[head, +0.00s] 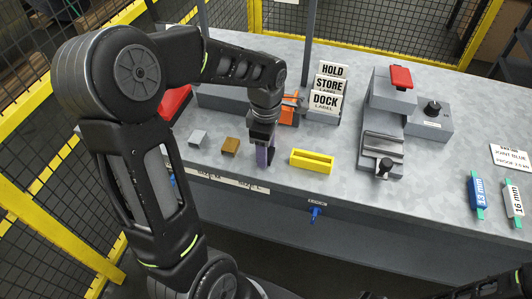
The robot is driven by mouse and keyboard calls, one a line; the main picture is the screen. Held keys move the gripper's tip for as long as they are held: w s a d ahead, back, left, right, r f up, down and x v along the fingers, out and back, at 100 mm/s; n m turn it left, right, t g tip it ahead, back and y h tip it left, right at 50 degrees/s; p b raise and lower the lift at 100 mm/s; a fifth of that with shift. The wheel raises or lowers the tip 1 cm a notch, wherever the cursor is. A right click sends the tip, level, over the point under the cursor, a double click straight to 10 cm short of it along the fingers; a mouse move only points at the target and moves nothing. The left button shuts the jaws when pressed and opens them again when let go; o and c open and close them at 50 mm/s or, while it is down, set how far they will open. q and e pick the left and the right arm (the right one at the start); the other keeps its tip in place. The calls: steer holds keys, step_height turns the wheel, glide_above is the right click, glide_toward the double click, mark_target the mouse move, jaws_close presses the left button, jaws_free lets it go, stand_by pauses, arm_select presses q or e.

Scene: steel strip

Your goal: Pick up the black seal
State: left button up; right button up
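I cannot make out a black seal anywhere on the bench. My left gripper (265,158) points down at the front of the bench, between a small brown block (230,146) and a yellow slotted block (312,161). My own arm hides part of the bench behind it. Its fingers are small and seen nearly edge-on, so I cannot tell whether they are open or hold anything. Dark links of my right arm show at the lower right, but no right gripper can be made out.
A small grey block (198,138) lies left of the brown one. DOCK, STORE and HOLD label cards (326,103) stand behind. A grey device with a red top (401,78) stands right of centre. 13 mm (479,195) and 16 mm (513,202) tags lie at right. Yellow-framed mesh fencing surrounds the bench.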

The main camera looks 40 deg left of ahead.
arm_select(q)
steer(key=c, duration=1)
steer(key=shift+r, duration=0.1)
step_height(320, 180, up, 10)
steer(key=shift+b, duration=0.45)
